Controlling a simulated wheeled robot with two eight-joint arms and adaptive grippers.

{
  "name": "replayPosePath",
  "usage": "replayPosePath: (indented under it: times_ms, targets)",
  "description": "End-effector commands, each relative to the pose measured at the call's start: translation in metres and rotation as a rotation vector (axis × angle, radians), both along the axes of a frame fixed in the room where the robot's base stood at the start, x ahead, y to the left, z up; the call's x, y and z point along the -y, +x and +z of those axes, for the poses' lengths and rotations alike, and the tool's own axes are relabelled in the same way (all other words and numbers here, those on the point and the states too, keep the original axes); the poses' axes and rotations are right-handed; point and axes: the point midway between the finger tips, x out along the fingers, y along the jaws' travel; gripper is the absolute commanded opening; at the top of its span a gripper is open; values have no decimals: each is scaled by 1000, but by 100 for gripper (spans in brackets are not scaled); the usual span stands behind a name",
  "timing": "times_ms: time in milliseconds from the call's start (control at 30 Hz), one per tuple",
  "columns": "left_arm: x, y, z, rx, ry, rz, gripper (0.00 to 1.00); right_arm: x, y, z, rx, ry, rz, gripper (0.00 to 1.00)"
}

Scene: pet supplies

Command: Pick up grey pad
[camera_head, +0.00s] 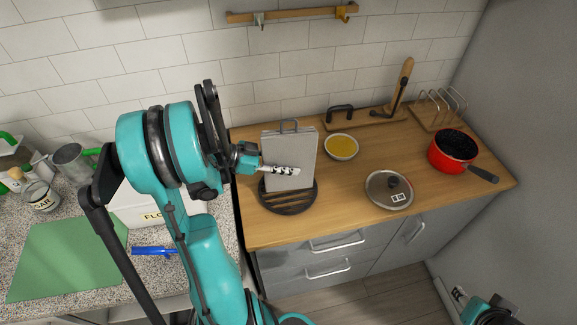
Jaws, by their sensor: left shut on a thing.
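The grey pad (301,146) is a flat, light grey rectangular slab with a small dark loop handle at its top edge. It looks upright above a round black slatted trivet (290,207); I cannot tell whether its lower edge touches the trivet. My left gripper (282,169) reaches in from the left and is shut on the grey pad, its fingers lying across the pad's face. The arm hides part of the left side.
On the wooden counter (262,233) stand a bowl of yellow food (342,147), a glass lid (377,196), a red pan (453,149) and a wooden rack (436,114). A green mat (70,262) and a blue item (152,251) lie on the left counter. A tiled wall stands behind.

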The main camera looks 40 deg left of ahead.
Motion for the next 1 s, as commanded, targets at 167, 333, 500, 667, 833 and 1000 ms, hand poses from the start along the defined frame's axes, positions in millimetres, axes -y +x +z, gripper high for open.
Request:
replayPosePath:
  times_ms: [167,333,500,667,833,1000]
  targets:
    - [17,3,34,0,-1,-5,0,0,0,15,0,0,0,40]
    - [56,14,57,1,-1,-5,0,0,0,25,0,0,0,40]
    - [88,22,77,1,-1,-5,0,0,0,34,0,0,0,40]
    - [106,28,88,1,-1,-2,0,0,0,38,0,0,0,40]
    - [113,30,91,0,-1,-1,0,0,0,39,0,0,0,40]
    - [113,30,91,1,-1,0,0,0,0,39,0,0,0,40]
